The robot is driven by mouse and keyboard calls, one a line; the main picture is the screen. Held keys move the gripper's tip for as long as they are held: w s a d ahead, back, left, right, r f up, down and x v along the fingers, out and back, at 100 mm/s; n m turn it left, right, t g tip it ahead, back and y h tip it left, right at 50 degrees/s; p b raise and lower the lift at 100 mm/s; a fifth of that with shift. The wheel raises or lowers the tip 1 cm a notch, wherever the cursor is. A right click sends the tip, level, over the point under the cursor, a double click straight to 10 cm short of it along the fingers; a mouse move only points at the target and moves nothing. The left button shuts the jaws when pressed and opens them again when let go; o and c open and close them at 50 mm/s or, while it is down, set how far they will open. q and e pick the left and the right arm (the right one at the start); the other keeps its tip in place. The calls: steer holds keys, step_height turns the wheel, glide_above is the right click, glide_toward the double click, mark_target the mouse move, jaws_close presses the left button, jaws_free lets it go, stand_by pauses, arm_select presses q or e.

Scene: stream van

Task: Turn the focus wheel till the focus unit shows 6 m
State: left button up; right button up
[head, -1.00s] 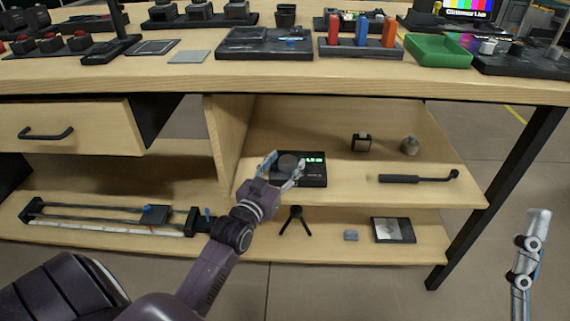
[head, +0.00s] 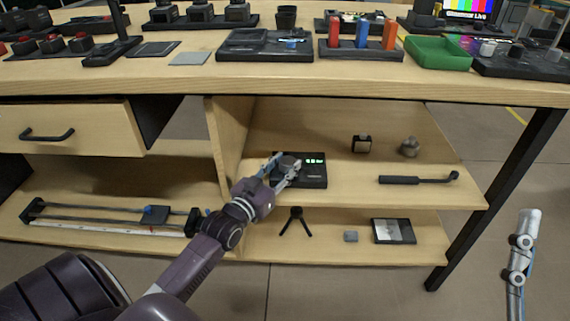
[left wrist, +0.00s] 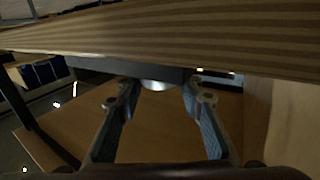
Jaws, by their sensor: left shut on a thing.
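The focus unit (head: 313,182) is a flat black box on the upper open shelf under the bench. It has a dark round focus wheel (head: 289,162) and a small lit green display (head: 315,160), whose figures are too small to read. My left gripper (head: 285,169) is shut on the focus wheel, one finger on each side. In the left wrist view, the two fingers (left wrist: 158,92) flank the wheel's pale, rounded edge (left wrist: 155,85). Part of my right gripper (head: 525,243) shows at the far right, away from the shelf; its jaw opening cannot be made out.
On the same shelf are two small objects (head: 362,144) (head: 409,147) and a black handle-like tool (head: 415,180). The lower shelf holds a mini tripod (head: 296,221), a grey block (head: 351,236), a framed panel (head: 394,231) and a slider rail (head: 110,220). A wooden divider (head: 222,145) stands left of the unit.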

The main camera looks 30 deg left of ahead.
arm_select(q)
steer(key=shift+a+r+m+h, duration=0.1)
steer(key=shift+m+h, duration=0.6)
steer(key=shift+h, duration=0.4)
steer(key=o, duration=1.2)
steer(key=shift+c, duration=0.2)
steer(key=shift+s, duration=0.1)
steer(key=shift+s, duration=0.25)
steer(key=s, duration=1.1)
steer(key=shift+a, duration=0.45)
steer(key=shift+s, duration=0.1)
